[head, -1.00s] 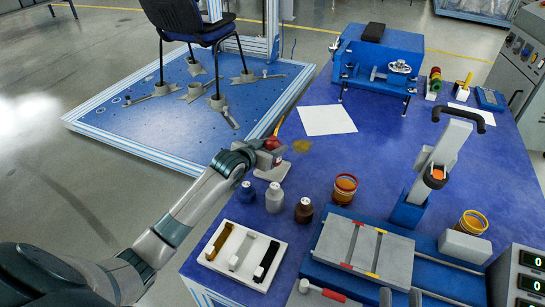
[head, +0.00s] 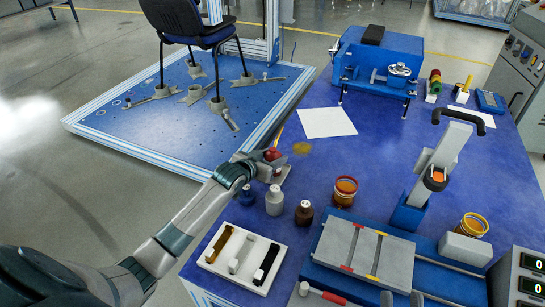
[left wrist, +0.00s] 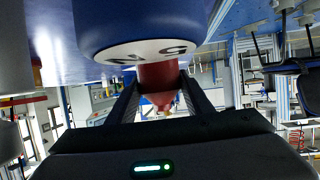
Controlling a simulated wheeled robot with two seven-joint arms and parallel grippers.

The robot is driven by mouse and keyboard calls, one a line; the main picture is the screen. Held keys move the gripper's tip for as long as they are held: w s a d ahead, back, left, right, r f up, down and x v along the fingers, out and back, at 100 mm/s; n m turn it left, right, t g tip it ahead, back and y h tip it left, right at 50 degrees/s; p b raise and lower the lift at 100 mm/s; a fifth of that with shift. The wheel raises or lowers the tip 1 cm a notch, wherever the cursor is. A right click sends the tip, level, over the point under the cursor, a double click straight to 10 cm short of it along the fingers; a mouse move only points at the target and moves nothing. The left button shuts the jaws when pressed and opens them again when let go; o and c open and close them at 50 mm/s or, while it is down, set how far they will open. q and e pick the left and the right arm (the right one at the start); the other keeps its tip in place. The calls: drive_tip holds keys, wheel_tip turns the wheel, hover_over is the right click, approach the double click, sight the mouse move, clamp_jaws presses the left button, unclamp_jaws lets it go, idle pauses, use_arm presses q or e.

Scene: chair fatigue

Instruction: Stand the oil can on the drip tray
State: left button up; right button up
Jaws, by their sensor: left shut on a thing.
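My left gripper (head: 272,163) is shut on a red part that I take for the oil can (head: 271,155), near the left edge of the blue table. In the left wrist view my left gripper (left wrist: 163,90) has a finger on each side of the red cone of the oil can (left wrist: 158,75). That view is upside down. A large blue body with a lettered white face lies against the red part there; I cannot tell whether it belongs to the can. The can's base is hidden in the head view. I cannot clearly make out the drip tray. My right gripper is not in view.
Blue, white (head: 274,200) and brown (head: 304,212) bottles stand close below the gripper. A white rack (head: 212,262) with bars is in front. An amber patch (head: 302,148) lies right of the gripper. Bare table stretches beyond, towards a white sheet (head: 327,122).

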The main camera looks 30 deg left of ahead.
use_arm(q)
drive_tip(key=shift+f, duration=0.15)
idle(0.3)
drive_tip(key=o, duration=1.4)
drive_tip(key=shift+f, duration=0.1)
